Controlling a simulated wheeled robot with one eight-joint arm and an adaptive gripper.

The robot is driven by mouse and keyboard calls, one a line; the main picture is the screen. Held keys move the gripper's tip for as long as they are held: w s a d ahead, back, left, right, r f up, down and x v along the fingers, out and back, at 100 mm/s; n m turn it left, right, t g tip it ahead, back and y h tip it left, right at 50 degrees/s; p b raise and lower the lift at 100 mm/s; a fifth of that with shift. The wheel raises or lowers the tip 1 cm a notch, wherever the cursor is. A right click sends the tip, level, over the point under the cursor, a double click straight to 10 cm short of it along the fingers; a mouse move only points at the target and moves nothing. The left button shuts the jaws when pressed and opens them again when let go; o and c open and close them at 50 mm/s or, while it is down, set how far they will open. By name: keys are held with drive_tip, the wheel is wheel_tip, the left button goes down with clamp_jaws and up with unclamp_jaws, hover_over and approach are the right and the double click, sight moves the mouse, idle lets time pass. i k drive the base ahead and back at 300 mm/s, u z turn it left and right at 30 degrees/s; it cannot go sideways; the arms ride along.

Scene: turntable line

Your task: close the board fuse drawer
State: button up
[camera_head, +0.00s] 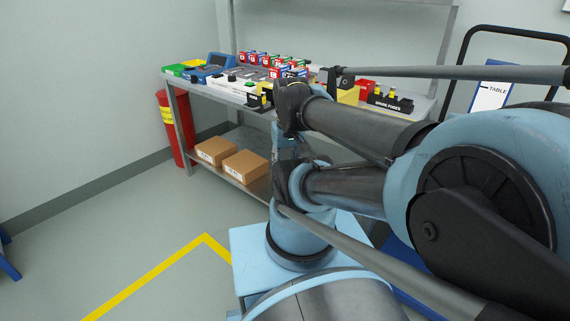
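A white board unit (232,87) lies near the front of the metal workbench, with dark parts on its top. A small black piece with yellow on it (262,98) sits at the unit's front right corner, over the bench edge. It looks like the fuse drawer standing out, but it is small and partly hidden by my arm, so I cannot tell how far it is open. My arm fills the right and middle of the view, its dark and light-blue links close to that corner in the picture. I cannot make out my gripper's fingers or any contact.
Several red and green boxes (262,58) stand behind the unit. A blue device (220,60) and a green tray (174,70) are left. A black spare-fuses holder (390,101) is right. Cartons (245,166) lie on the lower shelf; a red bin (173,130) stands beside.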

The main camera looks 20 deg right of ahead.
sight(254, 102)
drive_tip(key=z, duration=1)
drive_tip(key=k, duration=0.65)
drive_tip(key=u, duration=1)
